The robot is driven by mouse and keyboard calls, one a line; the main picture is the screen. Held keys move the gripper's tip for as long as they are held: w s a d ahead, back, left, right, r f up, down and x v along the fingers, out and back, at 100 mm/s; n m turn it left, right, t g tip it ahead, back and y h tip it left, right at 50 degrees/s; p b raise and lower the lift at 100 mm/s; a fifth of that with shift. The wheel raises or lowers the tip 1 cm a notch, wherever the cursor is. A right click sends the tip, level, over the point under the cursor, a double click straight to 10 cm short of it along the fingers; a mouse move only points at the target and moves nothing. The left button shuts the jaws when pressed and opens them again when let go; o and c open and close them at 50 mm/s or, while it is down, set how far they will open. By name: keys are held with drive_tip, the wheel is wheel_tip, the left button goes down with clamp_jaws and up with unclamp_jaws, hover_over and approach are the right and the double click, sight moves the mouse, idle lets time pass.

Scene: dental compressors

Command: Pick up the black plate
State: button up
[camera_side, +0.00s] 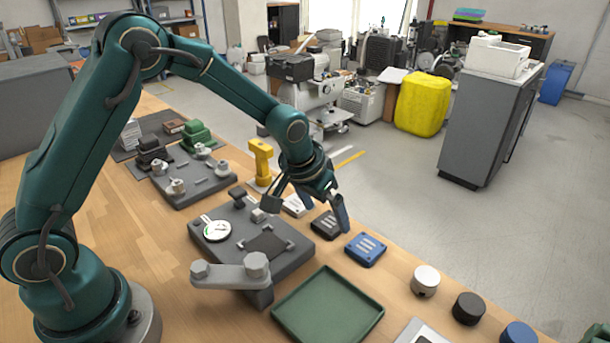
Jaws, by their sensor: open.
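The black plate (325,226) is a small dark square piece with light slots on top. It lies flat on the wooden table in a row between a white plate (294,206) and a blue plate (365,249). My gripper (304,216) is open and points down over this row. One finger is in front of the grey fixture's back end, and the other hangs beside the black plate, overlapping its right edge in view. I cannot tell whether that finger touches it.
A dark grey fixture (208,252) with a round gauge and a grey clamp arm (232,275) stands left of the plates. A yellow part (261,160) stands behind. An empty green tray (329,309) and several round knobs (425,280) lie in front and right.

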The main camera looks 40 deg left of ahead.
sight(330, 225)
drive_tip(key=shift+x, duration=1.35)
drive_tip(key=c, duration=1.5)
drive_tip(key=shift+r, duration=0.1)
